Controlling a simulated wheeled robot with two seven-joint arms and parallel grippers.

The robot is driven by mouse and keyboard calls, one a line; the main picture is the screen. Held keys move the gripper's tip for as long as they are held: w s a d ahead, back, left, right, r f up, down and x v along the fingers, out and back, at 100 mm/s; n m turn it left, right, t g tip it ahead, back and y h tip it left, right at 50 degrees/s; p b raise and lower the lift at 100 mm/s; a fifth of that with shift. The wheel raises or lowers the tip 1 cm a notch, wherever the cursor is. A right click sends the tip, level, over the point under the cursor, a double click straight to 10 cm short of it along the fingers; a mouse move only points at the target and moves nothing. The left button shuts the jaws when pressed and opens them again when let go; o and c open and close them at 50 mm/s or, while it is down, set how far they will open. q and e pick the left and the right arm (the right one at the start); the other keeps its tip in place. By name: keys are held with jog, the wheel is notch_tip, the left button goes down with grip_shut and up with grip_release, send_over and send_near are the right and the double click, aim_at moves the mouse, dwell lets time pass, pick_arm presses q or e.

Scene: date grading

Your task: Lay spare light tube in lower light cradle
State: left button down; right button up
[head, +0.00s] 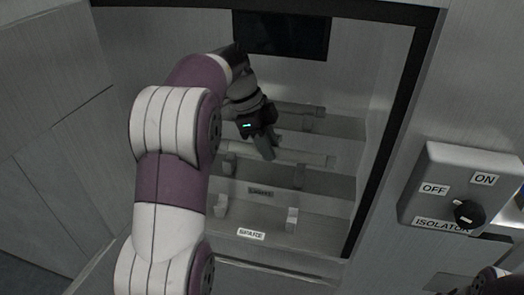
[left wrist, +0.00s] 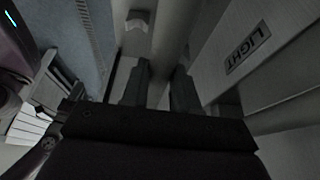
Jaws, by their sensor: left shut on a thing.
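The pale light tube (head: 302,156) lies roughly level across the middle step of the cabinet in the head view. My left gripper (head: 267,153) reaches down onto it from above and is shut on it near its middle. A cradle post (head: 229,164) stands at the tube's left part, and a bracket shows at its right end. I cannot tell whether the tube rests in them or is just above. In the left wrist view my fingers (left wrist: 159,90) point at a dim strip beside the LIGHT label (left wrist: 248,48).
Another tube (head: 300,109) sits at the back. On the front step, two white posts (head: 221,206) and (head: 292,218) stand empty. A dark screen (head: 282,34) hangs on the back wall. The dark cabinet frame (head: 388,130) and isolator box (head: 460,190) are at right.

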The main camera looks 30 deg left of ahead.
pick_arm(q)
jog(key=w+a+f, duration=0.1)
jog(key=f, duration=0.1)
jog(key=a+f+p, duration=0.1)
jog(key=a+f, duration=0.1)
jog(key=w+a+f, duration=0.1)
jog(key=f, duration=0.2)
jog(key=shift+w+a, duration=0.2)
jog(key=shift+w, duration=0.1)
jog(key=shift+w+f, duration=0.15)
jog(key=c, duration=0.9)
grip_release()
jog(key=shift+o, duration=0.2)
jog(key=v, duration=1.2)
